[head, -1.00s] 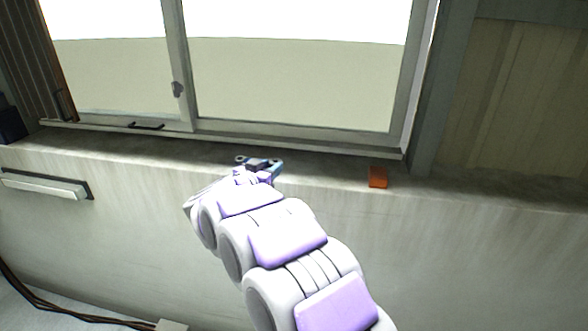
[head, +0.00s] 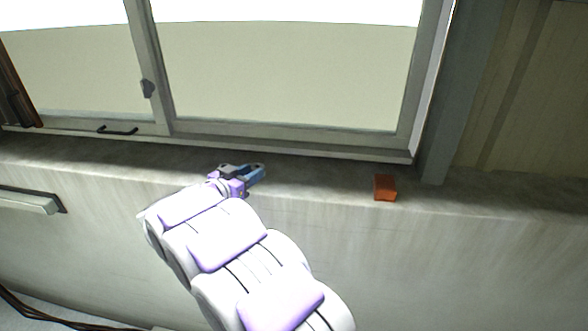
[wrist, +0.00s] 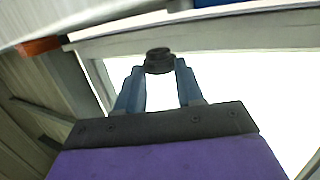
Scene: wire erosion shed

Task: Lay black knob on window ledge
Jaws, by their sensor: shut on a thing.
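The black knob (wrist: 158,58) is a short dark cylinder between the fingertips of my gripper (head: 252,172) in the wrist view. The two blue fingers are shut on it. In the head view the gripper is over the window ledge (head: 320,182), left of its middle; the knob is hard to make out there. The ledge is a grey strip running below the window frame. I cannot tell whether the knob touches it.
An orange block (head: 385,187) sits on the ledge right of my gripper; it also shows in the wrist view (wrist: 38,46). The ledge between is bare. The window (head: 285,75) rises behind. A pale bar handle (head: 28,201) is on the wall at left.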

